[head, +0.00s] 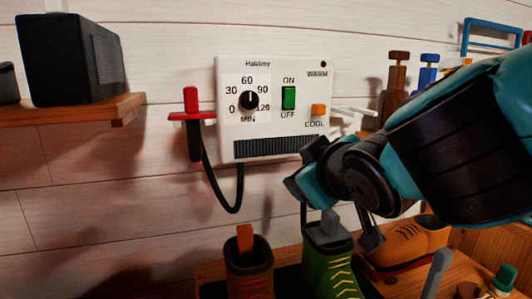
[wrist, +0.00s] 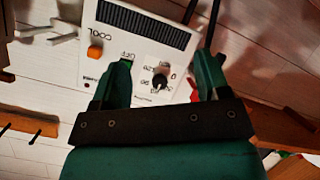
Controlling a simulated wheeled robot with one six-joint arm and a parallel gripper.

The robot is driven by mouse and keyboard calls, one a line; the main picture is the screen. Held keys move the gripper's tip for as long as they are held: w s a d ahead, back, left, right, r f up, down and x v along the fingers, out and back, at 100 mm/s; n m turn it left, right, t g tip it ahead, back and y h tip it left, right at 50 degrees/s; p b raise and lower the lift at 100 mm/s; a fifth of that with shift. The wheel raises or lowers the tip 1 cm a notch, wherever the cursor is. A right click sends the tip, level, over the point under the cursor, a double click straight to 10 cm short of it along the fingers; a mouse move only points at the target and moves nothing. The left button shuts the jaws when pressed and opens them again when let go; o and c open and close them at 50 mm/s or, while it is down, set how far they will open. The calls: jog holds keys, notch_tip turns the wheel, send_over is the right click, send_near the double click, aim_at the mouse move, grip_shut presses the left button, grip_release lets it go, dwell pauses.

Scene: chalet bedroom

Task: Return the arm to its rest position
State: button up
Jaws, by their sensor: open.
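My gripper (head: 304,172) is in front of the lower right of the white wall dryer box (head: 230,130), at the end of my teal and black arm from the right. In the wrist view my gripper (wrist: 163,72) has its two green fingers spread apart with nothing held between them. The box (wrist: 180,60) appears upside down there, its black dial knob (wrist: 160,81) seen between the fingers. In the head view the dial (head: 249,100), green ON/OFF switch (head: 289,98) and orange button (head: 319,110) are clear of my gripper. I cannot tell any contact.
Below stand a brown boot (head: 249,275), a green boot (head: 328,270) and an orange boot (head: 405,245), close under my arm. A wooden shelf (head: 75,112) with a black speaker (head: 75,58) is at left. A red holder (head: 192,116) and black cable (head: 236,205) are beside the box.

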jog(key=s+d+f+m+g, duration=0.2)
jog(key=s+d+f+g, duration=0.3)
jog(key=s+f+g, duration=0.15)
jog(key=s+d+f+g+y, duration=0.1)
jog(key=s+d+f+g, duration=0.15)
jog(key=s+g, duration=0.65)
jog(key=s+r+t+p, duration=0.2)
jog(key=s+r+p, duration=0.2)
jog(key=r+p, duration=1)
jog(key=shift+a+p, duration=0.25)
jog(key=shift+p, duration=0.3)
